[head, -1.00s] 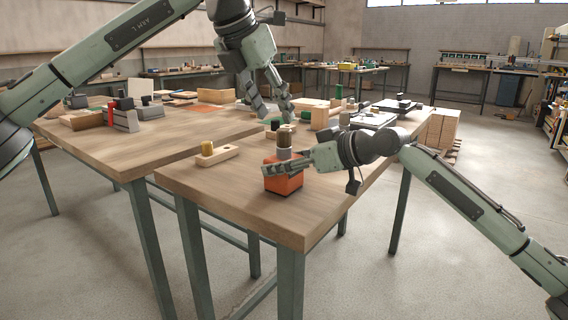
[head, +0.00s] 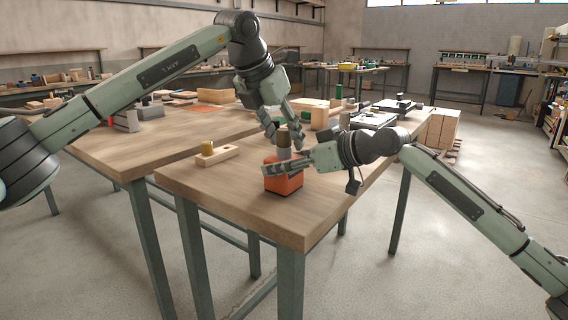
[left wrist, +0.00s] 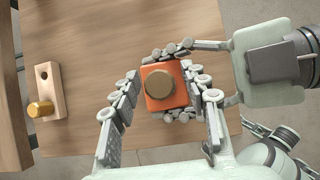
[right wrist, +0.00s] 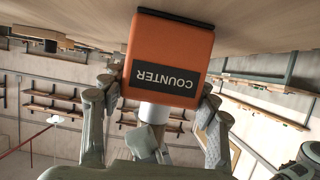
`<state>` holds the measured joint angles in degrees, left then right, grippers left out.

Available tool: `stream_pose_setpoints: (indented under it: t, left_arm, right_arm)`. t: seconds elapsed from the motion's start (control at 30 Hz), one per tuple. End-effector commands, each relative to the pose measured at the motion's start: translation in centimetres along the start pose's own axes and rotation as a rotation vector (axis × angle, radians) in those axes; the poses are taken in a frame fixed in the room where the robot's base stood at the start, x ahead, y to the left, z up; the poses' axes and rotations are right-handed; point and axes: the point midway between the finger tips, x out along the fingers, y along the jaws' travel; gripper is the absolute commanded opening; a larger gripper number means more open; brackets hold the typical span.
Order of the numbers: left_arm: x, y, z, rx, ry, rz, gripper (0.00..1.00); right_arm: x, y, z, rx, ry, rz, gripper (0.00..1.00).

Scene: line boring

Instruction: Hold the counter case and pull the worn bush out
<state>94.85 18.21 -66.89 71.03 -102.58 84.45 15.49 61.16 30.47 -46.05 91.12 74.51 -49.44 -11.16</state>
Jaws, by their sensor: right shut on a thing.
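The counter case (head: 284,184) is an orange block on the near table, and its COUNTER label reads upside down in the right wrist view (right wrist: 168,60). My right gripper (head: 285,168) is shut on the case from the right. The worn bush (head: 283,139) is a brownish round piece on a grey collar above the case; its round top shows in the left wrist view (left wrist: 159,84). My left gripper (head: 284,137) is above the case, its open fingers (left wrist: 165,88) on either side of the bush. A gap shows between them and the bush from above.
A small wooden block (head: 218,156) with a brass bush (head: 207,148) lies to the left on the same table. The table top (head: 225,185) is clear around the case. Wooden boxes and a dark device stand farther back.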

Motion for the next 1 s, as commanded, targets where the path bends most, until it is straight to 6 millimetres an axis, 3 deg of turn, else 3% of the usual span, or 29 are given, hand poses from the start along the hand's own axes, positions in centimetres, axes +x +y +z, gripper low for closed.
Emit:
stream_pose_setpoints:
  t: [0.03,0.37,1.0]
  left_arm:
    - [0.0,0.0,0.0,0.000,0.000,0.000,0.39]
    - [0.0,0.0,0.0,0.000,0.000,0.000,0.00]
    - [-1.0,-0.1,0.6,0.000,-0.001,0.000,0.00]
  right_arm:
    - [0.0,0.0,0.1,0.001,-0.002,-0.001,0.25]
    - [0.0,0.0,0.1,0.001,-0.002,-0.001,0.25]
    - [0.0,0.0,0.1,0.001,-0.002,-0.001,0.25]
